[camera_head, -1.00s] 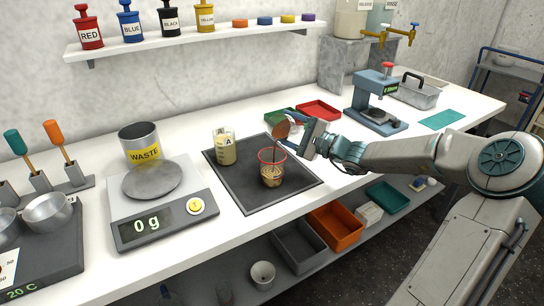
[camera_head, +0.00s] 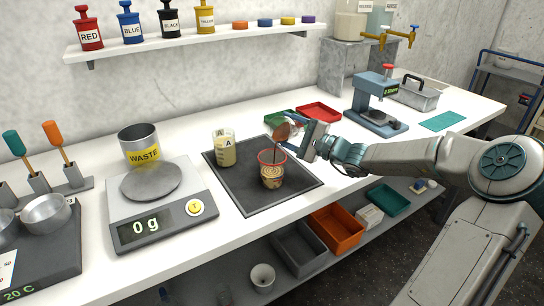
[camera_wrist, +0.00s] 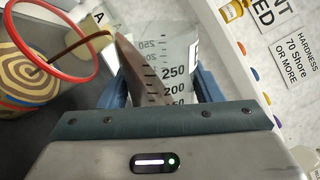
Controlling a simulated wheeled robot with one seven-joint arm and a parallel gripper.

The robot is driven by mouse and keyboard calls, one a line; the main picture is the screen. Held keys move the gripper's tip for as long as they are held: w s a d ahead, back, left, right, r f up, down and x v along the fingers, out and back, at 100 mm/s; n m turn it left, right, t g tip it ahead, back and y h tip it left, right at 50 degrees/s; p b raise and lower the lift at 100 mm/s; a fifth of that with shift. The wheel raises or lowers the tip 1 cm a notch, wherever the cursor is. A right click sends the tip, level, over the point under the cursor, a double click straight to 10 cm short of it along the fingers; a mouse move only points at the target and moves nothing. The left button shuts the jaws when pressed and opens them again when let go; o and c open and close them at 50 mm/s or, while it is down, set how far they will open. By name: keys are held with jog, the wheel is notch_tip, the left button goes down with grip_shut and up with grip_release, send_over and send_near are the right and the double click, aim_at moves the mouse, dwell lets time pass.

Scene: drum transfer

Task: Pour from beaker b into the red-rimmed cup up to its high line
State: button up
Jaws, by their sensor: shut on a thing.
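My gripper (camera_head: 308,140) is shut on a clear graduated beaker (camera_wrist: 178,50), which is tilted with its mouth toward the cup. Brown liquid (camera_head: 282,132) lies toward the beaker's lip. In the wrist view a thin brown stream (camera_wrist: 75,46) runs from the lip into the red-rimmed cup (camera_head: 271,157). The cup stands upright on the dark mat, below and left of my gripper. Its contents show tan and brown rings (camera_wrist: 38,72), with clear wall above them below the rim. I cannot make out the high line. The held beaker's label is mostly cut off.
Beaker A (camera_head: 224,150), holding tan liquid, stands on the dark mat (camera_head: 240,190) left of the cup. A scale (camera_head: 160,205) reading 0 g and a waste pot (camera_head: 139,143) are farther left. Green and red trays (camera_head: 318,110) lie behind my gripper.

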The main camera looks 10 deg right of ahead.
aim_at(292, 140)
jog(key=shift+r+m+p, duration=0.8)
jog(key=shift+r+p, duration=0.1)
jog(key=shift+p, duration=0.3)
jog(key=m+p, duration=0.2)
jog(key=p, duration=0.1)
jog(key=shift+r+h, duration=0.4)
notch_tip(292, 140, down, 2)
jog(key=shift+w+d+m+p, duration=0.1)
jog(key=shift+m+p, duration=0.5)
jog(key=shift+m, duration=0.6)
jog(key=f+m, duration=0.1)
jog(key=f, duration=0.1)
jog(key=w+d+f+m, duration=0.1)
jog(key=f, duration=0.1)
jog(key=f+m, duration=0.1)
jog(key=f, duration=0.1)
jog(key=shift+w+d+f+h+p, duration=0.15)
jog(key=shift+w+h+p, duration=0.2)
jog(key=shift+h+p, duration=0.05)
jog(key=shift+w+d+r+m+p, duration=0.15)
jog(key=shift+r+m+p, duration=0.15)
jog(key=shift+m+p, duration=0.35)
jog(key=shift+w+d+m+p, duration=0.2)
jog(key=shift+m+p, duration=0.25)
jog(key=shift+p, duration=0.5)
jog(key=shift+w+d+f+m+h+p, duration=0.35)
jog(key=shift+f+m+p, duration=0.2)
jog(key=shift+m+p, duration=0.6)
